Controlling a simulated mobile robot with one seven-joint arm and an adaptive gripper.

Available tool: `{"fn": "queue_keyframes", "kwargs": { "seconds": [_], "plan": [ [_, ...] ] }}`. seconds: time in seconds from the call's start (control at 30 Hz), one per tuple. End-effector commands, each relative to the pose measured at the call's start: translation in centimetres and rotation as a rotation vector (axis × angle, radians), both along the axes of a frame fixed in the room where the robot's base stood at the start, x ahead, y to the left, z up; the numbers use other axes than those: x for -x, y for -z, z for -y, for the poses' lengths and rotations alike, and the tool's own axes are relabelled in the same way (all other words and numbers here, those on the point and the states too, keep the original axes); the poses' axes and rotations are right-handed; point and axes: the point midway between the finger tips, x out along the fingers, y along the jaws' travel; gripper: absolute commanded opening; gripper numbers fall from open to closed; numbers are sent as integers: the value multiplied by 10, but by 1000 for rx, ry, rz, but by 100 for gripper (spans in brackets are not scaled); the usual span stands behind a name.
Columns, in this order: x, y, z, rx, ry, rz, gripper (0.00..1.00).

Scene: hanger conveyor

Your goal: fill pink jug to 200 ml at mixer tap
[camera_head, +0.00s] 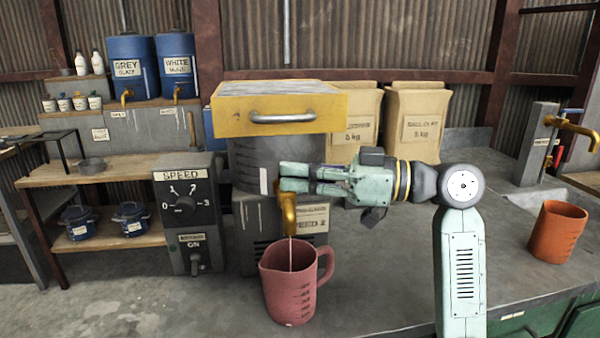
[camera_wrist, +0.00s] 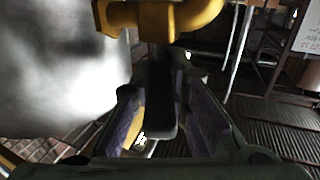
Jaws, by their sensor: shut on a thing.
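The pink jug (camera_head: 288,300) stands upright on the worktop under the mixer's yellow tap (camera_head: 289,214). A thin pale stream (camera_head: 290,250) runs from the spout into its open top. The jug has marks on its side; the liquid level inside cannot be read. My gripper (camera_head: 288,178) is at the tap's upper part, in front of the mixer drum. In the wrist view the yellow tap (camera_wrist: 165,16) is at the top, and the gripper (camera_wrist: 158,90) is shut on a dark part between its fingers, apparently the tap handle. The head view hides that handle.
A grey control box (camera_head: 188,215) with speed dial and switch stands left of the mixer (camera_head: 258,160). Paper sacks (camera_head: 412,120) stand behind. The worktop between the jugs looks clear.

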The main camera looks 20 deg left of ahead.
Motion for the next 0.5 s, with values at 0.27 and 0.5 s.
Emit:
{"fn": "queue_keyframes", "kwargs": {
  "seconds": [0.27,0.5],
  "plan": [
    [0,0,0,-1,2,0,0],
    [4,4,0,1,110,8,0]
  ]
}}
